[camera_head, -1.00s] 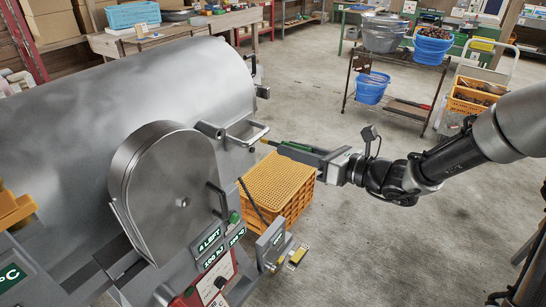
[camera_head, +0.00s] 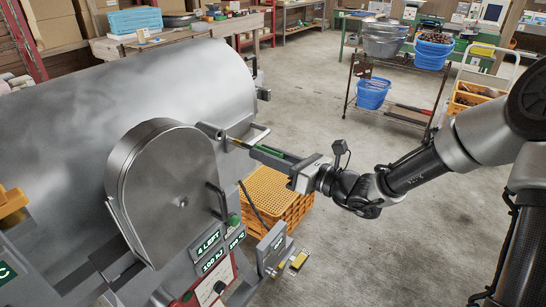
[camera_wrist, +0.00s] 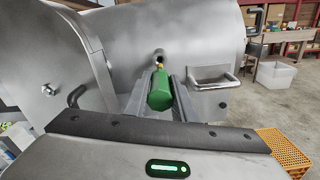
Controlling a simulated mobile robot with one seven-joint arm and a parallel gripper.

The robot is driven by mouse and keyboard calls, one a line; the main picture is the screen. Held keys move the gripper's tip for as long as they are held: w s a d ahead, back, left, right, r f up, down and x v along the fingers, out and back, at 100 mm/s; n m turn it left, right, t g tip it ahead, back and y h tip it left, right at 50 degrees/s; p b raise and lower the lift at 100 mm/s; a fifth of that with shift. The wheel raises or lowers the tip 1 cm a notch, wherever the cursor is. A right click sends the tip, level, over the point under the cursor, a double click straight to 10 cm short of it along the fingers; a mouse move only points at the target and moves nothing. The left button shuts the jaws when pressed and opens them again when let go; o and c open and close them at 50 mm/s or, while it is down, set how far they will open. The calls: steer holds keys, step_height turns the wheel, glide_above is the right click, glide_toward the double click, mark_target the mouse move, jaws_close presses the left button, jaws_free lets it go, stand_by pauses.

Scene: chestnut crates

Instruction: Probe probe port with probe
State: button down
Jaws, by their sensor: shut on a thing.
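My gripper (camera_head: 270,155) is shut on a green probe (camera_wrist: 160,92). The probe points away from me, toward the grey steel drum (camera_head: 200,75), and its thin brass-coloured tip (camera_head: 238,143) leads. The probe port (camera_wrist: 158,54) is a short round tube with a dark opening on the drum's side. It also shows in the head view as a grey stub (camera_head: 210,130). In the wrist view the tip sits just below and in front of the opening. I cannot tell whether it touches the port. The fingers hide part of the probe in the head view.
A bar handle (camera_wrist: 214,78) juts from the drum right of the port. A round hatch (camera_head: 165,195) with its own handle is at the drum's front. Orange crates (camera_head: 272,195) stand below my gripper. A shelf cart (camera_head: 395,105) with blue baskets stands farther back on open floor.

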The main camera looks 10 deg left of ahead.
mark_target(234, 141)
steer(key=shift+x, duration=1.8)
stand_by(0.8)
steer(key=x, duration=0.8)
steer(key=shift+b, duration=0.45)
stand_by(2.2)
steer(key=c, duration=1.4)
jaws_free()
steer(key=shift+a, duration=0.1)
steer(key=shift+c, duration=0.2)
steer(key=shift+o, duration=0.2)
steer(key=shift+s, duration=0.1)
steer(key=p+v, duration=0.1)
steer(key=v, duration=1.6)
steer(key=shift+d, duration=0.25)
